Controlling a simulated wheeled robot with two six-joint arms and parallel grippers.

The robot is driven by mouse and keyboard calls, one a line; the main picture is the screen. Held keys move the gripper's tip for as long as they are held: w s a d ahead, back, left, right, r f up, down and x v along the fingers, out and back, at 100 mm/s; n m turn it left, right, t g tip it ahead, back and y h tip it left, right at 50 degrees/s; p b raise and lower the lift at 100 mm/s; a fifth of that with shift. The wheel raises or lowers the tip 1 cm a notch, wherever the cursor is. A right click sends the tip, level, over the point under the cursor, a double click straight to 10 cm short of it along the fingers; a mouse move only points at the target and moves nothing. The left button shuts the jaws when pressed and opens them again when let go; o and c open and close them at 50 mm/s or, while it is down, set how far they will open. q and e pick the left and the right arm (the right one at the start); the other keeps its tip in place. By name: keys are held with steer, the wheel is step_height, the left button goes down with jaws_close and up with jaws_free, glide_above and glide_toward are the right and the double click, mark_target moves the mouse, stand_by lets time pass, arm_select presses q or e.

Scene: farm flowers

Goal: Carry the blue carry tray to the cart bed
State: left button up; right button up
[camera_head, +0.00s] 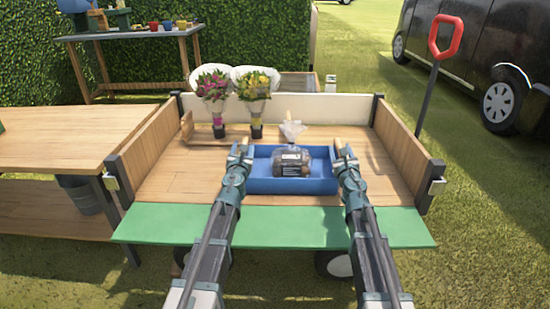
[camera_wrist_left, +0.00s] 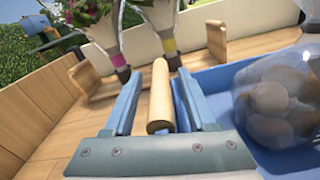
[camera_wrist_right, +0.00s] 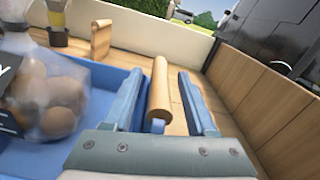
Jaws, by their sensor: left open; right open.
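The blue carry tray (camera_head: 262,186) stands on the wooden cart bed (camera_head: 180,188). A clear bag of brown round items with a dark label (camera_head: 291,160) sits in it. My left gripper (camera_head: 241,150) is at the tray's left end, open, with its fingers on either side of a wooden handle (camera_wrist_left: 160,95). My right gripper (camera_head: 340,147) is at the right end, open, with its fingers on either side of the other wooden handle (camera_wrist_right: 159,92). Both handles show a gap to the fingers in the wrist views.
Two wrapped bouquets, pink (camera_head: 212,95) and yellow (camera_head: 255,98), stand behind the tray in a wooden holder. Wooden side walls (camera_head: 408,150) bound the bed, with a green flap (camera_head: 300,227) at the front. A wooden table (camera_head: 60,140) stands left. The bed is clear left of the tray.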

arm_select(q)
steer(key=s, duration=1.1)
steer(key=shift+s+d, duration=0.25)
steer(key=shift+d, duration=0.05)
arm_select(e)
steer(key=s, duration=1.2)
steer(key=shift+d, duration=0.35)
arm_select(q)
steer(key=shift+s, duration=0.1)
arm_select(e)
steer(key=shift+s, duration=0.1)
